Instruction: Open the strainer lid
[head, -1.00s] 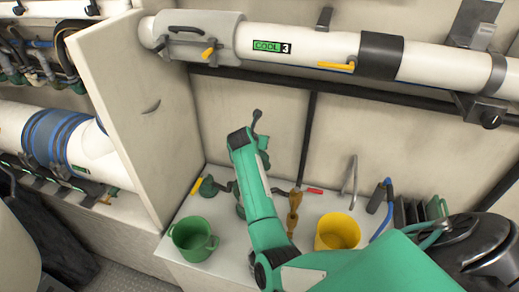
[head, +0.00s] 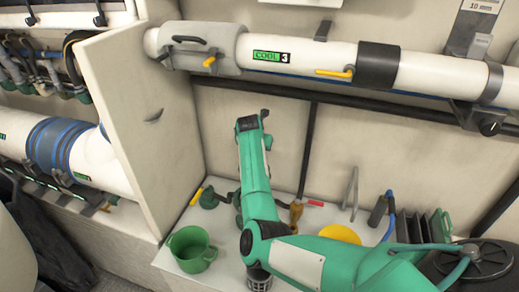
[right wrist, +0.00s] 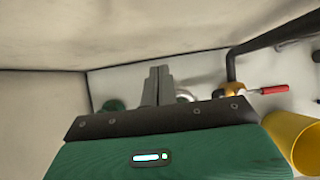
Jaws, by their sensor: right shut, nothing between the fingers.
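The light grey housing (head: 225,50) sits around the white pipe, with a dark handle (head: 188,40) and a yellow lever (head: 209,62) on its front. I take it to be the strainer with its lid, and no open gap shows there. My right arm rises in front of the bench, below and right of the housing, not touching it. In the right wrist view my right gripper (right wrist: 158,72) is shut and empty, its fingers close together. In the head view its fingers are hidden behind my arm. My left gripper is out of view.
A green cup (head: 190,251) and a yellow cup (head: 340,233) stand on the bench, the yellow one partly behind my arm. A dark mesh basket (head: 259,281) is below my elbow. A panel (head: 147,120) stands left. Another yellow lever (head: 335,73) is on the pipe.

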